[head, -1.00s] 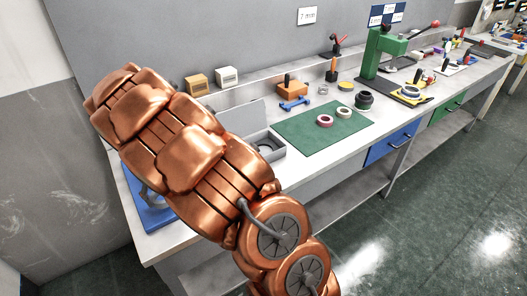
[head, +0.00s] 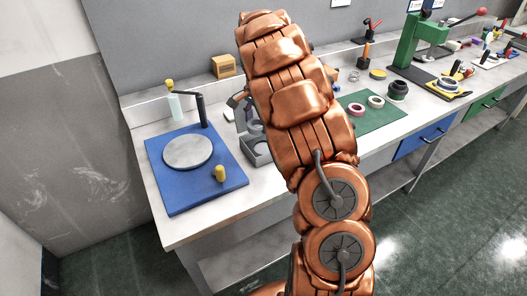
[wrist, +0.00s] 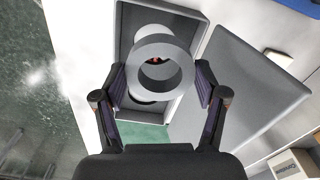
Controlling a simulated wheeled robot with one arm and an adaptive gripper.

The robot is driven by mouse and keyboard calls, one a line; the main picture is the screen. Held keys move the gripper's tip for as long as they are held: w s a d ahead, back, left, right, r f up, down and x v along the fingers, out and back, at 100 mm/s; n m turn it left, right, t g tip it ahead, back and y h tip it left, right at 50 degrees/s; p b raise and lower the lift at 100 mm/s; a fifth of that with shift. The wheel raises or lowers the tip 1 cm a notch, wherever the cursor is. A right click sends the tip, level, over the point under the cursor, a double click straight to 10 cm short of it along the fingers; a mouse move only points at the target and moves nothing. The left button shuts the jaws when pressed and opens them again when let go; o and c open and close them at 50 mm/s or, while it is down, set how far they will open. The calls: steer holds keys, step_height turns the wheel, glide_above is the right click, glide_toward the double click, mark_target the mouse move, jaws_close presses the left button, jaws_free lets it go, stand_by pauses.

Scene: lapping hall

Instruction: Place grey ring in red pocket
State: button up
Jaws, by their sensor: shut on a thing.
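The grey ring (wrist: 160,98) is held between the fingers of my gripper (wrist: 161,74) in the wrist view, its hole facing the camera. Below it lies an open grey case (wrist: 189,32) with dark recesses. A small bit of red (wrist: 155,60) shows through the ring's hole; the ring hides most of what is under it. The case's lid (wrist: 245,78) stands open on the right. In the head view the case (head: 262,159) is partly behind my arm, and the ring cannot be made out there. I cannot tell the gap between ring and case.
A green press (head: 418,45) stands farther right.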

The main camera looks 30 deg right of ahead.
mark_target(264, 149)
steer(key=shift+s+d+m, duration=0.15)
steer(key=shift+d+m, duration=0.25)
steer(key=shift+d, duration=0.15)
steer(key=shift+s+d+m, duration=0.15)
steer(key=shift+d+m, duration=0.25)
steer(key=shift+d, duration=0.15)
steer(key=shift+f+p, duration=1.15)
steer(key=shift+f, duration=3.6)
steer(key=shift+f, duration=0.2)
steer(key=o, duration=1.1)
steer(key=shift+r, duration=0.1)
